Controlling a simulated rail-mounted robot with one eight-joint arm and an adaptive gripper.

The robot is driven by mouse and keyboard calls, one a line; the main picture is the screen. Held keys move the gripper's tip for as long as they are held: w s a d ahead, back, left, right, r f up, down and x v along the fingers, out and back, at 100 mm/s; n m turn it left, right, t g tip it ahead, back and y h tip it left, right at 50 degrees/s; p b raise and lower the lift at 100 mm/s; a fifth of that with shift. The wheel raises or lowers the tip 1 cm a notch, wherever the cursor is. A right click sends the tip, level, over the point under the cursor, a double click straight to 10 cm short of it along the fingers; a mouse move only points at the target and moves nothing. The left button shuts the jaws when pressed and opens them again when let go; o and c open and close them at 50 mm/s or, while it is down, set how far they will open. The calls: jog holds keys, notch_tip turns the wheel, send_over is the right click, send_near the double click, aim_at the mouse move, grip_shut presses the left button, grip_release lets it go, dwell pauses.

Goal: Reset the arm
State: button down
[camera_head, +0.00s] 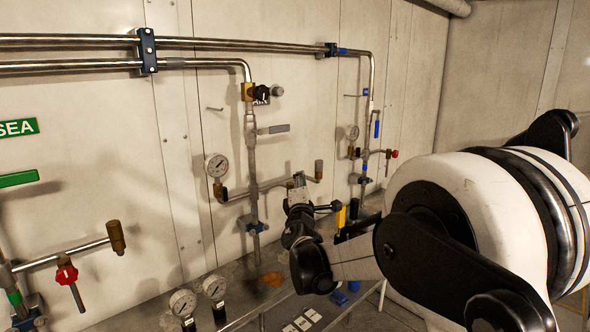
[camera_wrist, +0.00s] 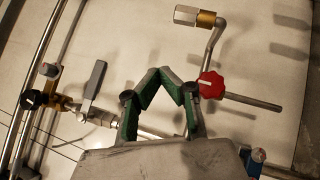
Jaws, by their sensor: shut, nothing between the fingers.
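My gripper (camera_wrist: 165,73) is shut and empty in the wrist view, its green-sided fingers meeting at the tips. In the head view my gripper (camera_head: 299,180) is small and partly hidden by its own wrist. It is in front of the pipework on the wall, near the middle of the picture. My arm reaches in from the right. I cannot tell from these frames whether the gripper touches any pipe.
The wrist view shows a red knob (camera_wrist: 211,85) right of the fingertips and a grey lever (camera_wrist: 95,79) to the left. In the head view a pressure gauge (camera_head: 216,165) is left of the gripper. A grey bench (camera_head: 262,284) runs below, with gauges (camera_head: 183,302) at its left.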

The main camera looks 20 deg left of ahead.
jog(key=shift+s+d+f, duration=0.1)
jog(key=shift+d+f, duration=0.05)
jog(key=shift+f, duration=0.05)
dwell(0.4)
